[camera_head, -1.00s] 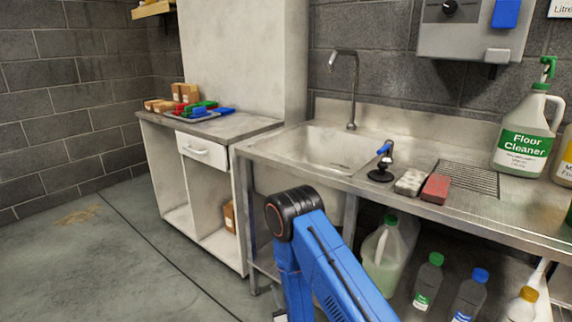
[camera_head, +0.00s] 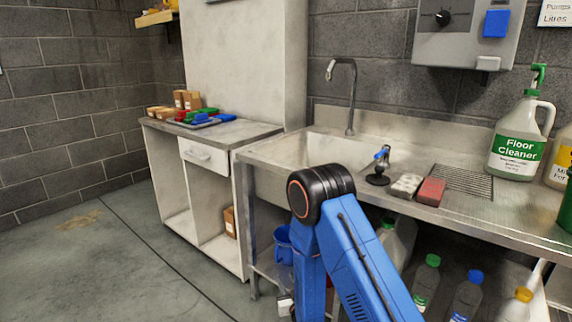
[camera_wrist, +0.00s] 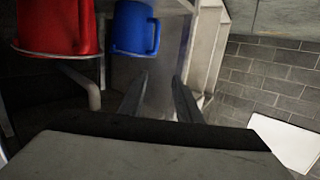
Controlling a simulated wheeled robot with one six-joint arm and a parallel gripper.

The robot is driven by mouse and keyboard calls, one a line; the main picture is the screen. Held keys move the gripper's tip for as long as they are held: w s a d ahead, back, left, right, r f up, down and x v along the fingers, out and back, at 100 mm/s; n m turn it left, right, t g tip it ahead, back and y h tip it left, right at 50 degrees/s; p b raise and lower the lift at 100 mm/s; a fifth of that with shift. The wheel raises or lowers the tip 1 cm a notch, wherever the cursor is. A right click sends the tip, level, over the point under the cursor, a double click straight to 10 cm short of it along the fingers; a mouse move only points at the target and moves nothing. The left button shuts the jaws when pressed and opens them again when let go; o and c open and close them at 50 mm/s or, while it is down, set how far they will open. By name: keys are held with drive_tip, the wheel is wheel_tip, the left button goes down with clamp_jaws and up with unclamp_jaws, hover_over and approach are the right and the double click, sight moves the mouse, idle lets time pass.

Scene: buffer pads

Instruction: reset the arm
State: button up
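My blue arm (camera_head: 345,250) rises in front of the sink in the head view, its black elbow joint uppermost. My gripper (camera_wrist: 158,88) shows in the wrist view as two dark fingers set apart, with nothing seen between them. In the head view the fingers cannot be made out behind the arm and the lower frame edge. A blue bucket (camera_wrist: 134,28) and a red bucket (camera_wrist: 58,25) are beyond the fingers, up and to the left in the wrist view. The blue bucket also shows under the sink in the head view (camera_head: 283,244).
The steel sink counter (camera_head: 480,218) holds a floor cleaner jug (camera_head: 516,140), a red pad (camera_head: 430,191) and a pale pad (camera_head: 406,185). Several bottles (camera_head: 467,295) stand below. A tray (camera_head: 200,123) with coloured items is on the left cabinet (camera_head: 205,155). The left floor (camera_head: 95,270) is clear.

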drive_tip(key=s+d+r+m+g+h, duration=0.1)
drive_tip(key=s+d+r+g, duration=0.1)
drive_tip(key=d+r, duration=0.45)
drive_tip(key=s+d+r+g+h, duration=0.1)
drive_tip(key=s+d+r+g, duration=0.2)
drive_tip(key=r, duration=0.7)
drive_tip(key=s+d+r+m, duration=0.1)
drive_tip(key=s+d+r, duration=0.1)
drive_tip(key=d+r, duration=0.5)
drive_tip(key=s+d+r+g+h, duration=0.1)
drive_tip(key=s+d+r+g, duration=0.1)
drive_tip(key=s, duration=1)
drive_tip(key=s+d+r+g, duration=0.2)
drive_tip(key=s+d+r, duration=0.3)
drive_tip(key=s, duration=0.7)
drive_tip(key=s+d+r+m+g+h, duration=0.1)
drive_tip(key=s+d, duration=0.4)
drive_tip(key=s, duration=0.7)
wheel_tip(320, 180, up, 3)
drive_tip(key=shift+s+f+g+h, duration=0.2)
drive_tip(key=shift+g+h, duration=0.1)
drive_tip(key=shift+g, duration=0.2)
drive_tip(key=shift+d, duration=0.1)
